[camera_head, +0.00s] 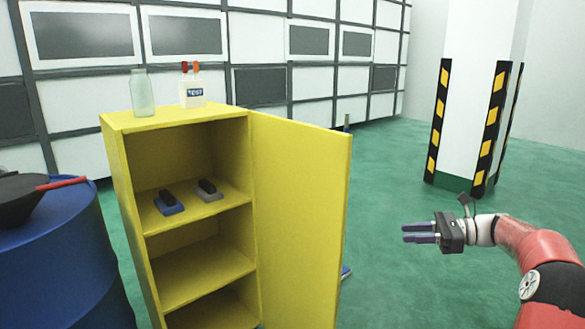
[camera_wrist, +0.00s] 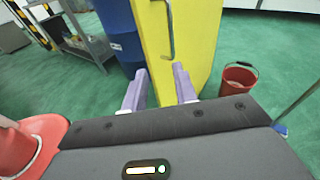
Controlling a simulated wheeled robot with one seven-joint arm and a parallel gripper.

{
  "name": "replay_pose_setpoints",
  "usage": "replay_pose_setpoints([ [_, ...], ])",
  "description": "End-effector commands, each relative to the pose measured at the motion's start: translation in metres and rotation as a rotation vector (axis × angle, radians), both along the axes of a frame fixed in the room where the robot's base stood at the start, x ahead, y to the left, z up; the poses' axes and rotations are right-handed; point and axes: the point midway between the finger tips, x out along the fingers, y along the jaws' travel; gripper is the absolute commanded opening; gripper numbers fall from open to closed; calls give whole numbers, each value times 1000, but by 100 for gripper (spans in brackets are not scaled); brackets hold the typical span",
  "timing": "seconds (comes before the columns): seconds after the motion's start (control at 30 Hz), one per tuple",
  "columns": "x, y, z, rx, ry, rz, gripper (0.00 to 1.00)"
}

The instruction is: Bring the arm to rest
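My gripper (camera_head: 405,233) is at the right of the head view, on my red arm, held in free space to the right of the yellow cabinet. Its two purple fingers are apart with nothing between them. In the wrist view my gripper (camera_wrist: 160,70) points toward the yellow cabinet door (camera_wrist: 180,45), which has a grey handle (camera_wrist: 170,30). The fingertips overlap the door's lower part in that view; I see no clear contact. In the head view the cabinet door (camera_head: 295,220) stands open, between the cabinet's shelves and my gripper.
Two dark-topped blocks, one with a blue base (camera_head: 168,203) and one with a grey base (camera_head: 208,190), sit on the upper shelf. A bottle (camera_head: 142,93) and a white canister (camera_head: 192,90) stand on top. A blue drum (camera_head: 60,260), red bucket (camera_wrist: 238,80) and striped pillar (camera_head: 470,120) stand around.

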Motion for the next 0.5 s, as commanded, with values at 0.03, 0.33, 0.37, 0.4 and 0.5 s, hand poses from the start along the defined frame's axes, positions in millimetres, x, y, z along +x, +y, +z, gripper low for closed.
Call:
replay_pose_setpoints([
  [0.03, -2, 12, 4, -35, -10, 15, 29],
  [0.33, -34, 83, 13, -329, -105, 125, 29],
  [0.37, -40, 92, 13, -373, -124, 142, 29],
  [0.4, -50, 104, 15, -435, -151, 170, 29],
  [0.5, -81, 133, 17, -613, -241, 253, 29],
])
